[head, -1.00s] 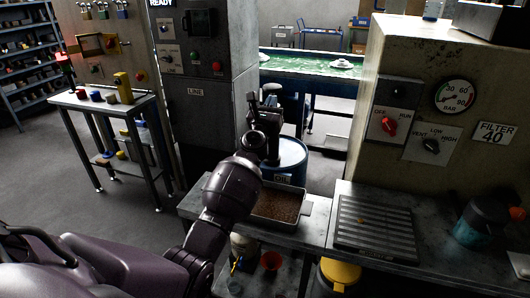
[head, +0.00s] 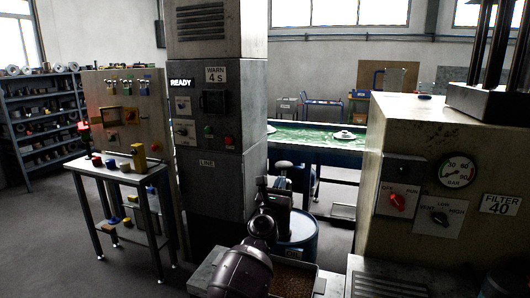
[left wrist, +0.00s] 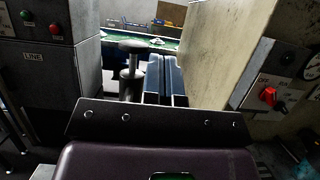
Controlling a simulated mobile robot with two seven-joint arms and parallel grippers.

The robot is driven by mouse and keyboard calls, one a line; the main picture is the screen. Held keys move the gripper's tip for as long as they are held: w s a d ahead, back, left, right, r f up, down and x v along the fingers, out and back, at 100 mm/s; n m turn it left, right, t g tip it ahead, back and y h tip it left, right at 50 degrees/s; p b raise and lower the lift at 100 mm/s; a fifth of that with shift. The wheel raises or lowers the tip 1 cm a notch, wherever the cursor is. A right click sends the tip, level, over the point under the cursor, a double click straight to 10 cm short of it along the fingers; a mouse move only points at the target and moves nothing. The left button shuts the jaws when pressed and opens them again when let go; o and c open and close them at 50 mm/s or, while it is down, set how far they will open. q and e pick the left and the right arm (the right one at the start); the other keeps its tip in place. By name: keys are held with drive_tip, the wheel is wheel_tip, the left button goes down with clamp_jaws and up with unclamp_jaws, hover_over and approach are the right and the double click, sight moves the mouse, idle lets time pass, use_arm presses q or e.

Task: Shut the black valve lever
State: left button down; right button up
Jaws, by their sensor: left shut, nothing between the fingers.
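I cannot make out a black valve lever for sure. A black selector knob (head: 439,217) marked VENT, LOW and HIGH is on the beige cabinet at the right in the head view. A red OFF/RUN knob (head: 397,201) is to its left; it also shows in the left wrist view (left wrist: 268,96). My left gripper (head: 272,190) is shut and empty, over the work area near the blue drum and apart from both knobs. Its two fingers (left wrist: 160,80) lie side by side in the left wrist view. My right gripper is not in view.
A blue drum (head: 301,243) stands behind my left arm, with a tray of brown grains (head: 292,280) in front. A grey control cabinet (head: 215,190) rises to the left. The beige cabinet (head: 410,140) bounds the right. A green conveyor (head: 308,139) runs behind.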

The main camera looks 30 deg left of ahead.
use_arm(q)
drive_tip(key=s+d+r+p, duration=0.1)
drive_tip(key=s+d+r, duration=0.1)
drive_tip(key=s+r, duration=1)
drive_tip(key=shift+d+r, duration=0.15)
drive_tip(key=shift+d, duration=0.15)
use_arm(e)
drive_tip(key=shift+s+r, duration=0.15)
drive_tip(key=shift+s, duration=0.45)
use_arm(q)
drive_tip(key=shift+s, duration=0.1)
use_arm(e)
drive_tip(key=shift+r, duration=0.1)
